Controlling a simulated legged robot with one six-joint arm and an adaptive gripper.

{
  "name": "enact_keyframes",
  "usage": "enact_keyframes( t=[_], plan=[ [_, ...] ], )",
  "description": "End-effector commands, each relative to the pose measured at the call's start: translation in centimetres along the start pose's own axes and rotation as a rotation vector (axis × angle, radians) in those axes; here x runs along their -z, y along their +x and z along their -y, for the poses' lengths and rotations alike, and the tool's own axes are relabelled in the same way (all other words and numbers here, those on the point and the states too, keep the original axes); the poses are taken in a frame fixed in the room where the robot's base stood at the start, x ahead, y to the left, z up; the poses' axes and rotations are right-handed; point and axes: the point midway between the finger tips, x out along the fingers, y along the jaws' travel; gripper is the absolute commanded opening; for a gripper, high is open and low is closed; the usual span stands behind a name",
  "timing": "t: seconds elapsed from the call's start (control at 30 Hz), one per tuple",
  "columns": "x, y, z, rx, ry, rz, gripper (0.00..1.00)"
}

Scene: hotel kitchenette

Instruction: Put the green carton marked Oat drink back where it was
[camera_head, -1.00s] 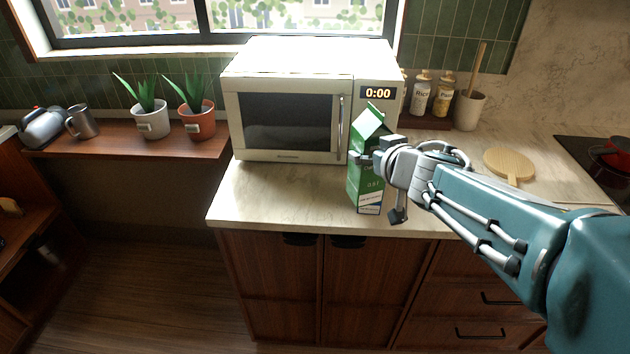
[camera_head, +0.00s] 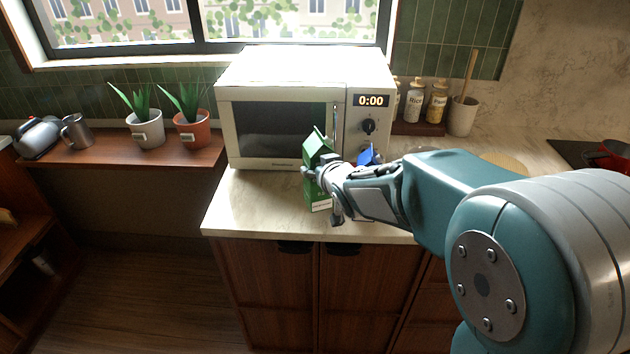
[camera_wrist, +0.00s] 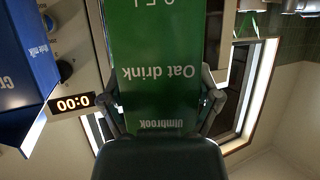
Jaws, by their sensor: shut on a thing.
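The green carton (camera_head: 316,149) is in front of the microwave, near the counter's front edge, in the head view. In the wrist view the carton (camera_wrist: 168,40) shows upside down with the words "Oat drink" and "Ulmbrook". My gripper (camera_head: 318,178) is shut on the carton, with one finger on each side of it in the wrist view. My gripper and arm hide part of the carton in the head view. I cannot tell whether its base touches the counter.
A blue carton (camera_head: 367,155) stands just right, partly behind my arm; it also shows in the wrist view (camera_wrist: 27,65). The microwave (camera_head: 285,120) is close behind. Bare counter (camera_head: 255,205) lies to the left. Two potted plants (camera_head: 146,128) stand on the left shelf.

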Motion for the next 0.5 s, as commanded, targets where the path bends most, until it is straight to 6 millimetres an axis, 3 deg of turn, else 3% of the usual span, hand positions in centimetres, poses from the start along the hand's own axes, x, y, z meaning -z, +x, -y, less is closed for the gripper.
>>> enact_keyframes(
  t=[0.23,0.4,0.5],
  plan=[
    [-1.0,1.9,0.7,0.001,0.000,-0.001,0.20],
    [-3.4,3.0,0.6,0.000,0.001,0.001,0.20],
    [-3.8,3.1,0.6,0.000,0.000,-0.003,0.20]
  ],
)
